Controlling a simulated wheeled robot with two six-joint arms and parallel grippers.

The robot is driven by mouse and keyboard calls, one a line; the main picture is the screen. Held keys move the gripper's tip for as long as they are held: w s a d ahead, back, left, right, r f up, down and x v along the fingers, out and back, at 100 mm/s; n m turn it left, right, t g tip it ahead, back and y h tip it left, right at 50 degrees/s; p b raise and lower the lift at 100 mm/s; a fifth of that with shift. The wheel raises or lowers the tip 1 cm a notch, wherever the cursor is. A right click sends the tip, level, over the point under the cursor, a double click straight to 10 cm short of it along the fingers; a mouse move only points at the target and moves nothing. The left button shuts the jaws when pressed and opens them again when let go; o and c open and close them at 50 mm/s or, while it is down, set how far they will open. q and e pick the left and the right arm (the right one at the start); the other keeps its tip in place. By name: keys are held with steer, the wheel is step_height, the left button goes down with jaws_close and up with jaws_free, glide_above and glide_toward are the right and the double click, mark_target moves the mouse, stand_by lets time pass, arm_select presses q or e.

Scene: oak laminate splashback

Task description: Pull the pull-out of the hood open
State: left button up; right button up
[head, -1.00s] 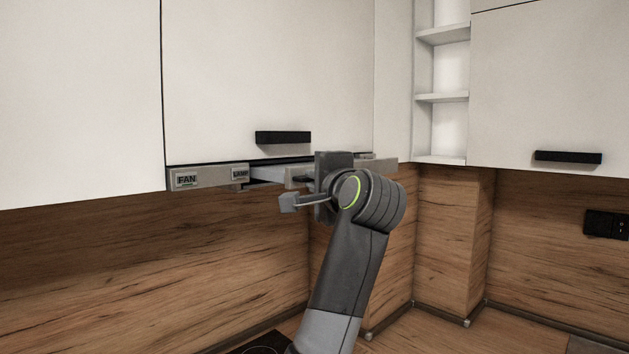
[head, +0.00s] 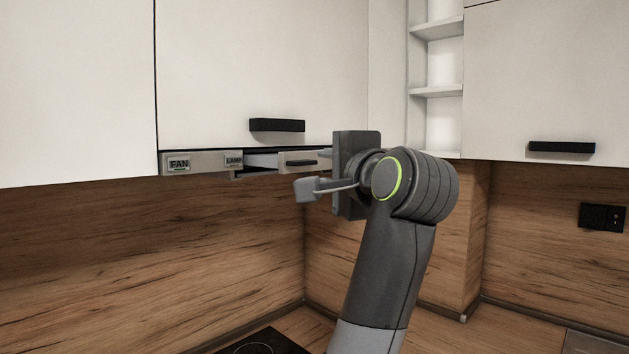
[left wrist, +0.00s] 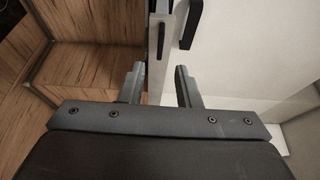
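The hood's pull-out (head: 290,167) is a grey front with a small dark handle (head: 302,162), under the white wall cabinet. My right gripper is out of view.
The cabinet's black handle (head: 277,125) is just above the gripper. The FAN panel (head: 179,164) and LAMP panel (head: 233,161) are to the left. Open shelves (head: 436,92) stand to the right. A dark hob (head: 262,343) lies below; the space before the wood splashback is free.

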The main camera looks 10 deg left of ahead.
arm_select(q)
steer(key=b+v, duration=0.4)
steer(key=v, duration=0.4)
steer(key=shift+s+d, duration=0.2)
steer(key=shift+s, duration=0.05)
